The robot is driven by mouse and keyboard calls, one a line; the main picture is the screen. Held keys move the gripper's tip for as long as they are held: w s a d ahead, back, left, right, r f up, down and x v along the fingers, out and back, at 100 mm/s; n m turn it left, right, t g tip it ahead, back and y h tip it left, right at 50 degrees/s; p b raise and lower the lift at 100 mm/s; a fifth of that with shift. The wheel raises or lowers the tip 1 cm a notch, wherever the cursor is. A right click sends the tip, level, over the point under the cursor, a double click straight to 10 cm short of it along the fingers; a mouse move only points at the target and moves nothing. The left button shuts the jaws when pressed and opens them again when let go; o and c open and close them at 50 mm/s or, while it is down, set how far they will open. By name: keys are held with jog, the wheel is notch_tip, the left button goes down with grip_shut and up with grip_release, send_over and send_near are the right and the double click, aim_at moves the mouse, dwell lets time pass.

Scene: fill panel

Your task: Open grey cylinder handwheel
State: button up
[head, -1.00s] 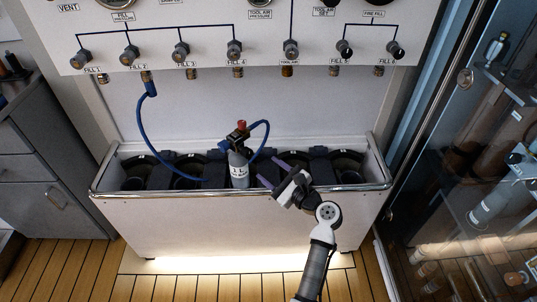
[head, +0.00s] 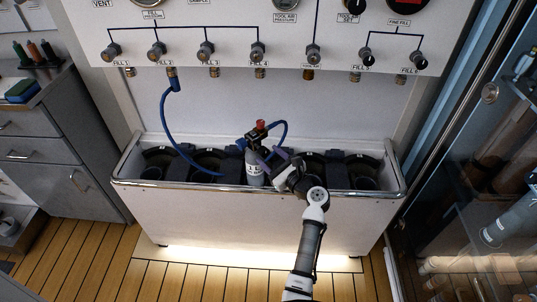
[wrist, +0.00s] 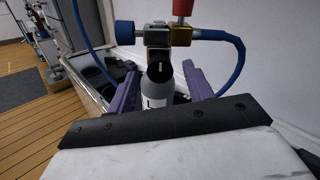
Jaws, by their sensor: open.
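The grey cylinder (head: 255,171) stands upright in the white trough, with a valve on top. In the wrist view, the cylinder (wrist: 158,104) is behind the gripper's edge, so its lower part is hidden. A round black knob (wrist: 160,73) on the valve faces the camera. A blue knob (wrist: 124,33) sticks out to the left and a red knob (wrist: 182,8) rises on top; the red one also shows in the head view (head: 261,124). My gripper (head: 272,153) is open at the cylinder's right. Its purple fingers (wrist: 164,71) appear either side of the black knob; contact cannot be told.
A blue hose (head: 168,130) runs from the FILL 2 fitting down into the trough, and another (wrist: 232,45) joins the valve's right side. The trough rim (head: 160,184) lies below the gripper. A glass-fronted cabinet (head: 475,160) stands right, a drawer unit (head: 60,140) left.

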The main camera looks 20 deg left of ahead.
jog(key=shift+w+a, duration=0.35)
jog(key=shift+a, duration=0.2)
jog(key=c, duration=1)
jog(key=shift+o, duration=0.2)
